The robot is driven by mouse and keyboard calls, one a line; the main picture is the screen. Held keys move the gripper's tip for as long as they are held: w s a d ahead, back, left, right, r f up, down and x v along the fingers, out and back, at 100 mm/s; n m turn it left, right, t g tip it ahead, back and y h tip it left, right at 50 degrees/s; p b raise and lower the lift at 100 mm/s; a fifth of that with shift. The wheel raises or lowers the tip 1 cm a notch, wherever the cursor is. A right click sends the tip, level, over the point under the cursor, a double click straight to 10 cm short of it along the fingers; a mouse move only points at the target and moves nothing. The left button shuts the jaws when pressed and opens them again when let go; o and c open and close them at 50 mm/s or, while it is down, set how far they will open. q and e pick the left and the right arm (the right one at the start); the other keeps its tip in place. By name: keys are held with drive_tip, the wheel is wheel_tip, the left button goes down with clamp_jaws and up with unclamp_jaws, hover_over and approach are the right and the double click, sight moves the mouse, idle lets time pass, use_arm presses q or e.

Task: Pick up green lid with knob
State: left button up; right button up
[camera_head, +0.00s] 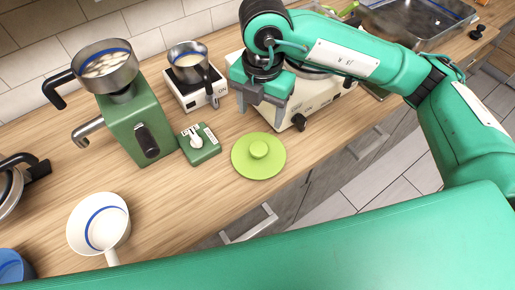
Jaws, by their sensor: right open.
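The green lid with knob (268,163) lies flat on the wooden counter, near its front edge. It is a light green disc with a round knob in its middle, and nothing covers it. My right gripper (262,112) is open, with its fingers pointing down. It is above and behind the lid in the picture, apart from it, beside the cream appliance. Nothing shows between its fingers. My left gripper is not in view.
A green machine with a metal bowl (138,125) and a small green box with a white knob (199,144) stand left of the lid. A small pot (188,66) sits on a white scale. A cream appliance (309,104) stands behind. A white pan (98,228) is front left.

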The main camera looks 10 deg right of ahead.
drive_tip(key=p, duration=0.2)
hover_over(259, 148)
drive_tip(key=f, duration=0.8)
drive_tip(key=shift+d+f, duration=0.15)
drive_tip(key=shift+d, duration=0.15)
drive_tip(key=f, duration=0.1)
drive_tip(key=f+p, duration=0.1)
drive_tip(key=f, duration=0.2)
drive_tip(key=shift+a+f+p, duration=0.3)
drive_tip(key=shift+f+p, duration=0.05)
drive_tip(key=shift+f, duration=0.3)
drive_tip(key=c, duration=1)
